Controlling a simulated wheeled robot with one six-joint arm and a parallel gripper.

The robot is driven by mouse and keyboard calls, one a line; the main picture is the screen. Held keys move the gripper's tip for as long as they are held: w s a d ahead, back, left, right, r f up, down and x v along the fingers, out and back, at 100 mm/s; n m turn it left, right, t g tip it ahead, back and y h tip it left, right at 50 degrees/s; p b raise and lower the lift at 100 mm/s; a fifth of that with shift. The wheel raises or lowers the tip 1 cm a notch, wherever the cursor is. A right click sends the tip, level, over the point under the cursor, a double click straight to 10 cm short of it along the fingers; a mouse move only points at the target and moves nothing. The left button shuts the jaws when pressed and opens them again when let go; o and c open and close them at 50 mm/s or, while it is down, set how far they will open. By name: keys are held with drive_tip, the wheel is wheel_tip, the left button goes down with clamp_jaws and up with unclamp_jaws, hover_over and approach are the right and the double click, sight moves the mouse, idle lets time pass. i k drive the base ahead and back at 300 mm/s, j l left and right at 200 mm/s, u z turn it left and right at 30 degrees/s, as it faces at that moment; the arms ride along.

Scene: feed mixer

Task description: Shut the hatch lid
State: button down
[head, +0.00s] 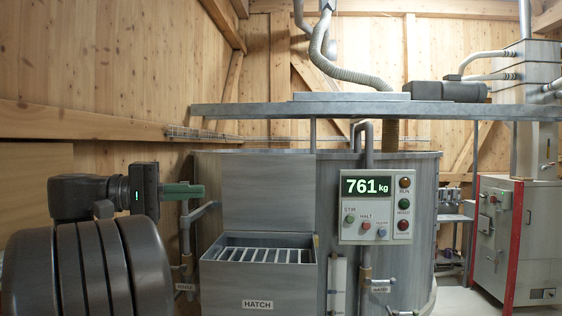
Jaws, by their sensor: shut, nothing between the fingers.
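The hatch (258,304) is a grey metal box on the front of the mixer tank, labelled HATCH. Its top is open and a barred grate (265,255) shows inside. The hatch lid (268,190) is a flat grey panel standing upright at the back edge of the box. My gripper (202,191) has green fingers, is shut and empty, and points right. In the picture it is just left of the raised lid, at about mid-height of it. Its depth relative to the lid is hard to tell, and I see no contact.
Pipes with valves (186,262) run just left of the hatch, below my gripper. A control panel (376,208) reading 761 kg, with several buttons, is right of the lid. A metal beam (250,111) crosses above the tank. A grey cabinet (500,235) stands far right.

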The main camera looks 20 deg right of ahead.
sight(269, 192)
drive_tip(key=i+j+z, duration=0.3)
drive_tip(key=i, duration=0.65)
drive_tip(key=i+j+z, duration=0.35)
drive_tip(key=i+j, duration=0.15)
drive_tip(key=i, duration=0.4)
drive_tip(key=i+j+z, duration=0.3)
drive_tip(key=i+j, duration=0.45)
drive_tip(key=i+l+z, duration=0.2)
drive_tip(key=i, duration=0.2)
drive_tip(key=j, duration=0.1)
